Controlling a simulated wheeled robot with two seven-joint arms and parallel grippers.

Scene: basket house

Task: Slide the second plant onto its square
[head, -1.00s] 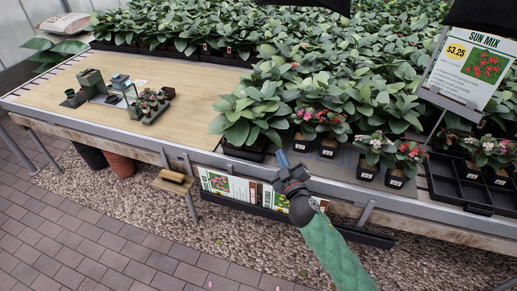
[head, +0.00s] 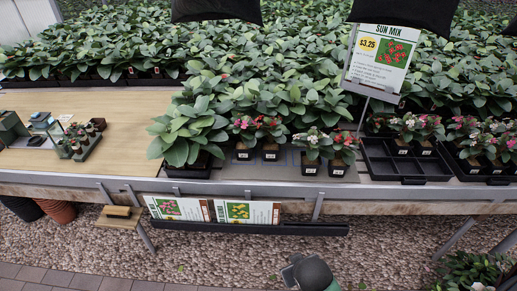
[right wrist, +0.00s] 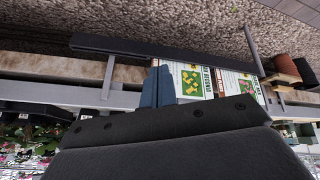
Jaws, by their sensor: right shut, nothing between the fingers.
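Several small potted flowering plants stand near the bench's front edge in the head view. A red-flowered plant (head: 270,128) and a pink-and-red one beside it (head: 243,128) stand farther back. A white-flowered plant (head: 312,144) and a red-flowered plant (head: 342,147) stand nearer the edge. Faint blue outlines show on the grey mat (head: 284,172) around the rear pair; I cannot tell each square clearly. My right gripper (right wrist: 157,86) is shut and empty in the right wrist view, off the bench and apart from the plants. In the head view only my right arm's end shows, bottom centre.
A price sign (head: 382,60) on a post stands behind the plants. A black tray (head: 402,164) lies to their right. Large leafy plants (head: 187,133) stand left. Below the bench edge, a ledge (head: 250,229) holds label cards (head: 247,212). Gravel lies below.

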